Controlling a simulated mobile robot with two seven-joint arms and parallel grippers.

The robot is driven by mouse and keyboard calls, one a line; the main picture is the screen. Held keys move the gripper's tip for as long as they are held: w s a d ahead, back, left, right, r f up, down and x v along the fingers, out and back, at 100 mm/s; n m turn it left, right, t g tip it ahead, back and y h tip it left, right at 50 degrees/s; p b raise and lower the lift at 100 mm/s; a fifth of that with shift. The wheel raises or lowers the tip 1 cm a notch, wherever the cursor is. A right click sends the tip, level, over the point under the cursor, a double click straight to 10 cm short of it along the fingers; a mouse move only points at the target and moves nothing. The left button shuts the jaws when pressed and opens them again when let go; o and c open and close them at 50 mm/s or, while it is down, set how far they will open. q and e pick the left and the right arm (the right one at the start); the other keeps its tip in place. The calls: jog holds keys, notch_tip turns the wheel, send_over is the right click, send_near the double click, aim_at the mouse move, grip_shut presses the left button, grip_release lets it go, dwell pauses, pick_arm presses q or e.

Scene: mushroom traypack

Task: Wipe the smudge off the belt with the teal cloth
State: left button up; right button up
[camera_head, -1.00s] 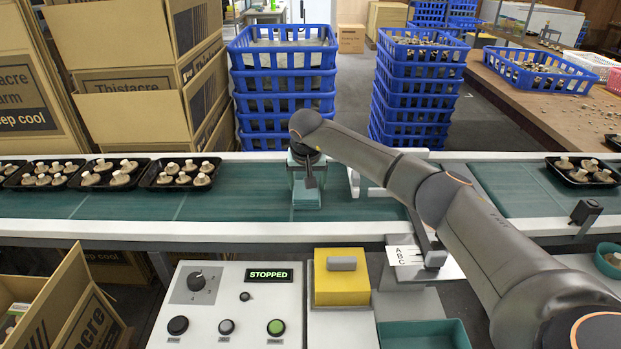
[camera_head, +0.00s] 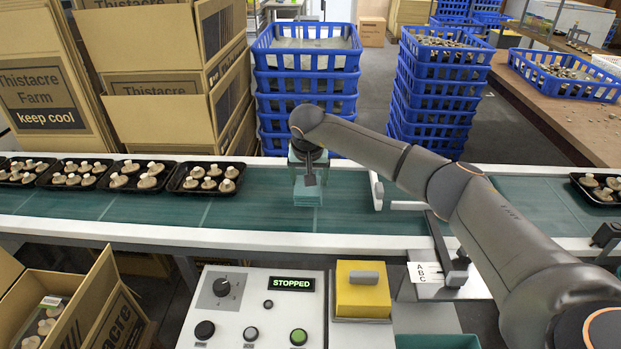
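My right arm reaches in from the right over the green belt (camera_head: 245,213). My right gripper (camera_head: 309,178) points down over the belt and is shut on the teal cloth (camera_head: 307,196). The cloth sits under and around the fingers, low at the belt surface; whether it presses on the belt is hard to tell. The fingertips are partly hidden by the gripper body. No smudge can be made out on the visible belt; the part under the cloth and gripper is hidden. My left gripper is out of view.
Several black mushroom trays (camera_head: 206,178) stand on the belt at left, another (camera_head: 599,187) at far right. A control panel (camera_head: 252,308) reading STOPPED and a yellow block (camera_head: 362,293) are in front. Blue crate stacks (camera_head: 308,85) stand behind. Belt left of the cloth is clear up to the trays.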

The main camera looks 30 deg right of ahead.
notch_tip(320, 180, up, 2)
jog(key=shift+r+p, duration=0.1)
jog(key=shift+p, duration=0.55)
jog(key=shift+r+p, duration=0.55)
jog(key=shift+r, duration=0.2)
jog(key=shift+d, duration=0.1)
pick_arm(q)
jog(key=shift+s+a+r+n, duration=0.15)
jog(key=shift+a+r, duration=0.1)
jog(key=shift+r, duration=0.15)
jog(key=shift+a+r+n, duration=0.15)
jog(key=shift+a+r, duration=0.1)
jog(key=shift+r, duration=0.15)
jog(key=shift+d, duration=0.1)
